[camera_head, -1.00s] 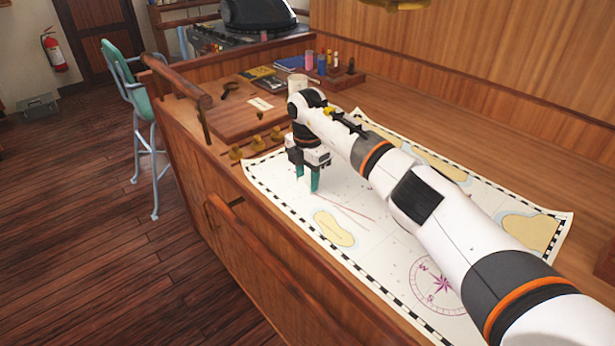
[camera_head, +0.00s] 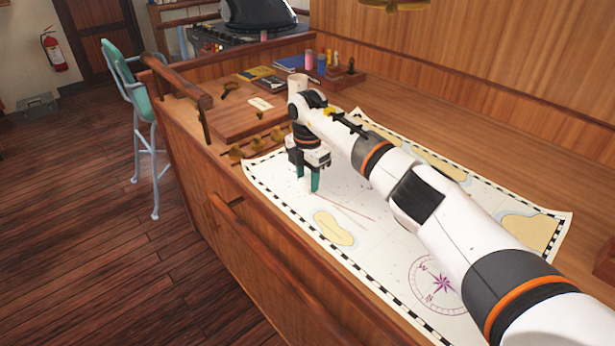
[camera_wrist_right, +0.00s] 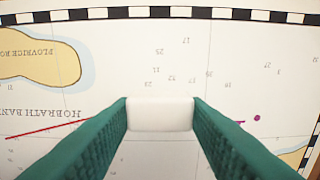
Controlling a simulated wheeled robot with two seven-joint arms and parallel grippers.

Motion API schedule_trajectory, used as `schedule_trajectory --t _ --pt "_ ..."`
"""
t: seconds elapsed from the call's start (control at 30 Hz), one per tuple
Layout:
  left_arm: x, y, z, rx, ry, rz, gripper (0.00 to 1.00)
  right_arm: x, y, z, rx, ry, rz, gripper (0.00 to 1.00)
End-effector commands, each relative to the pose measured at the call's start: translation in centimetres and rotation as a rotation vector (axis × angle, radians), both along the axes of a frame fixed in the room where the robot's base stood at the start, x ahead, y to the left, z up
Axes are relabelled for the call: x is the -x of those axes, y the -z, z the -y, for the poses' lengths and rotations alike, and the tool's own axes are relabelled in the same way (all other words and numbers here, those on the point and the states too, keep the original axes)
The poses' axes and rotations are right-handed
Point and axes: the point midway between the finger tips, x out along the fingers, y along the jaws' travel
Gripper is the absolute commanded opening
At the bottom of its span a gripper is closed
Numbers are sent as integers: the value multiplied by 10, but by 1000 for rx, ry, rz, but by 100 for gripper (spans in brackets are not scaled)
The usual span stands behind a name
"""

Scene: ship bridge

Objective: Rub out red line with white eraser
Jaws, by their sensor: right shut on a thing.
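The white eraser (camera_wrist_right: 160,114) is held between the green fingertips of my right gripper (camera_head: 309,182), over the chart (camera_head: 385,240). In the wrist view the fingers (camera_wrist_right: 160,118) press on its two sides. The red line (camera_head: 353,212) runs on the chart to the right of the fingertips in the head view. The part between is hidden or bare; I cannot tell which. My left gripper is out of view.
Brass pieces (camera_head: 255,145) stand by the chart's far left edge. A wooden tray with bottles (camera_head: 335,72) and some books (camera_head: 263,78) lie farther back. A wooden rail (camera_head: 178,78) edges the desk at left. The chart's near part is clear.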

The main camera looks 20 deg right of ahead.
Motion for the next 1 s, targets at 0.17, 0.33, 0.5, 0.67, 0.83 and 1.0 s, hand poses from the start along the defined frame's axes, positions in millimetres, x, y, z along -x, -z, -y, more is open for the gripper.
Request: schedule_trajectory --t 0.17,0.33,0.5,0.67,0.83,1.0 --pt "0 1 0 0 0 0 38 0 2 0 0 0 0 23" --pt "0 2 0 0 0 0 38 0 3 0 0 0 -1 23" --pt "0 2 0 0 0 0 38 0 5 0 0 0 -1 23" --pt "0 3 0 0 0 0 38 0 6 0 0 0 -1 23" --pt "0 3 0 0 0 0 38 0 6 0 0 0 0 23" --pt "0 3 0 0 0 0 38 0 6 0 0 0 0 23"
